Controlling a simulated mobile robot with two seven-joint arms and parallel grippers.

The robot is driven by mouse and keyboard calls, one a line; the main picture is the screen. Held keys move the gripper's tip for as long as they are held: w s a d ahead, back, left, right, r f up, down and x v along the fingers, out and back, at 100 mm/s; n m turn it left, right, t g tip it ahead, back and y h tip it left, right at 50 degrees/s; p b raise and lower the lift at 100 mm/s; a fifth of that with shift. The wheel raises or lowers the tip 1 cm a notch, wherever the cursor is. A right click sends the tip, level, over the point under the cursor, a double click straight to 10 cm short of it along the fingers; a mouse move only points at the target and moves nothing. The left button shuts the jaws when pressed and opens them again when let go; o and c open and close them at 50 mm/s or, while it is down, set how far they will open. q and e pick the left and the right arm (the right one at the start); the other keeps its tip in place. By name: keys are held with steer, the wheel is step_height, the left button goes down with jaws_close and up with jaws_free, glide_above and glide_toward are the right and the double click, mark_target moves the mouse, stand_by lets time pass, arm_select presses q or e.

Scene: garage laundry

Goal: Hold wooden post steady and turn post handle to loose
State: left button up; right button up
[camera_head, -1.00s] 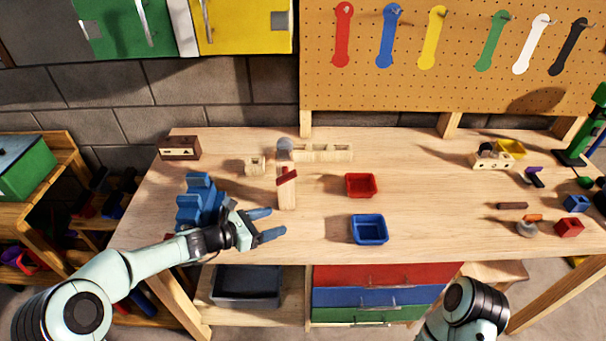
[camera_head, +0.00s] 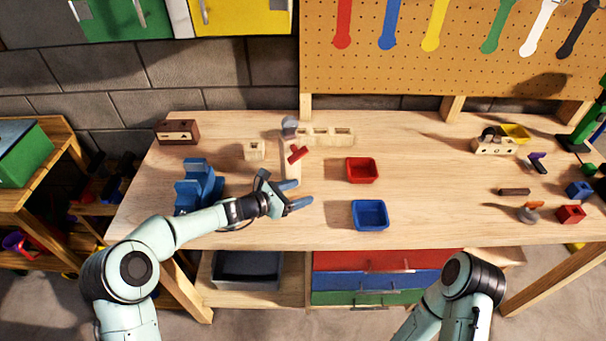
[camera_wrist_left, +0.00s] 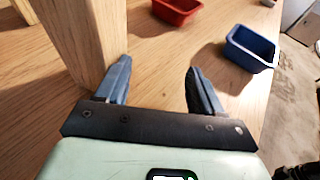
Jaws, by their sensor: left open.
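The wooden post (camera_head: 290,172) stands upright on the workbench, left of the red bin. Its red handle (camera_head: 298,154) sits near the top and slants up to the right. My left gripper (camera_head: 304,193) is open with nothing between its blue fingers, low at the near side of the post. In the left wrist view the post (camera_wrist_left: 86,35) rises at the upper left, beside and beyond the left-hand finger of the gripper (camera_wrist_left: 155,82); I cannot tell whether they touch. My right arm shows at the lower right of the head view, but its gripper is out of view.
A blue stepped block (camera_head: 197,187) stands left of the post. A red bin (camera_head: 361,171) and a blue bin (camera_head: 370,215) lie to the right. A small wooden block (camera_head: 254,150) and a wooden rack (camera_head: 335,137) are behind.

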arm_select(q)
steer(key=shift+w+d+f, duration=0.2)
steer(key=shift+w+d, duration=0.15)
steer(key=shift+d, duration=0.05)
jaws_close()
steer(key=shift+o, duration=1.6)
jaws_free()
steer(key=shift+c, duration=0.4)
